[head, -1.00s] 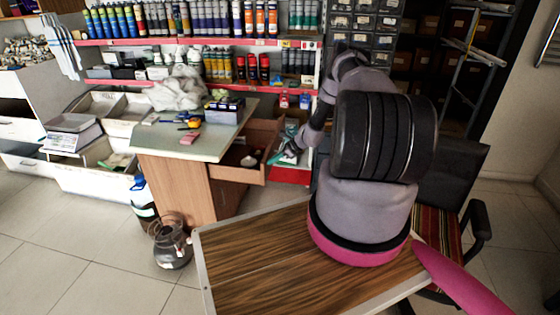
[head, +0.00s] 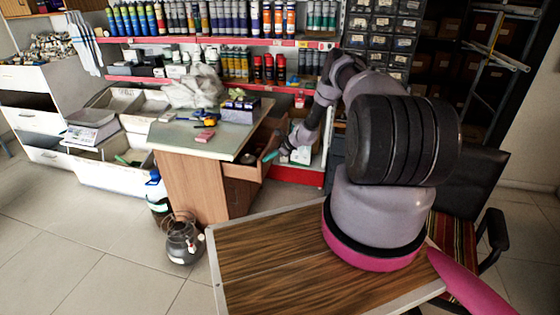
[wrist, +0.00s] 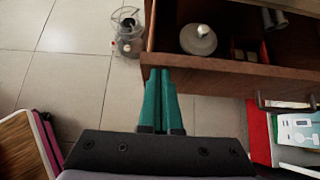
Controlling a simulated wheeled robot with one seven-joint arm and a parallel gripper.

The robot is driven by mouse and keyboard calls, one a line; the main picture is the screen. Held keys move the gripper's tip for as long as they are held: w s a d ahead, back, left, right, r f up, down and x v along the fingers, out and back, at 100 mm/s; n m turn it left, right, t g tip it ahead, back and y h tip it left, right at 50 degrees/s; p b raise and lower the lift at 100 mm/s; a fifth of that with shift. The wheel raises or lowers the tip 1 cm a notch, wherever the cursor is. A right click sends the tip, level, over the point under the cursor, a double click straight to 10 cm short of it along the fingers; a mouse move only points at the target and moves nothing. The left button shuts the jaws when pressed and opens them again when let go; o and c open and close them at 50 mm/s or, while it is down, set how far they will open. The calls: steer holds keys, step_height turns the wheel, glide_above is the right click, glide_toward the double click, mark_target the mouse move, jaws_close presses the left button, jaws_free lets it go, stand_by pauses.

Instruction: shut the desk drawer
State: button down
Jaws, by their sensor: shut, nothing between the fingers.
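The desk (head: 190,185) has a grey-green top and wood-coloured sides. Its wooden drawer (head: 241,171) is partly open on the desk's right side. In the wrist view the drawer front (wrist: 225,75) runs across the upper right, with a dark bar handle (wrist: 284,104) on its outer face. My gripper (head: 268,157) is shut and empty, its teal fingers together. In the wrist view the fingertips (wrist: 160,72) are at the left end of the drawer front, against it or very close; I cannot tell which.
Shelves of bottles (head: 230,65) stand behind. Tiled floor at left is clear.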

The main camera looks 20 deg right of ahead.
steer(key=w+a, duration=0.6)
steer(key=a, duration=0.3)
steer(key=shift+w+a, duration=0.15)
steer(key=shift+a, duration=0.05)
